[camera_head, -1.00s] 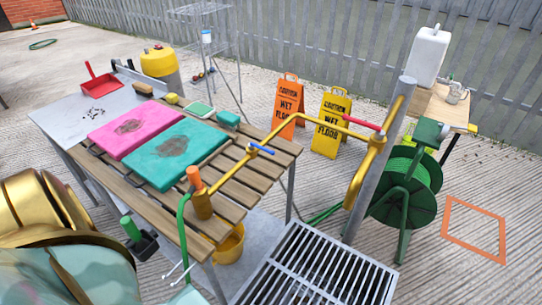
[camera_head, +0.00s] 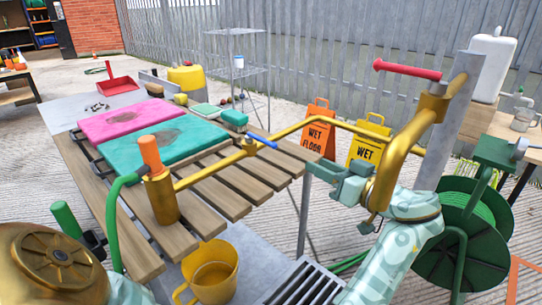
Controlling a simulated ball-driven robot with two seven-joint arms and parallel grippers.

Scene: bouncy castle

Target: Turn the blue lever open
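The blue lever (camera_head: 262,141) sits on a brass valve on the yellow pipe (camera_head: 212,170), above the slatted table's right edge. It points right and slightly down, across the pipe's run.
A red lever (camera_head: 405,70) tops the bent pipe by the grey post (camera_head: 455,125). A yellow bucket (camera_head: 212,272) stands below the pipe. The slatted table (camera_head: 255,172) carries pink and teal pads. A green hose reel (camera_head: 470,235) stands right. Two caution signs stand behind.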

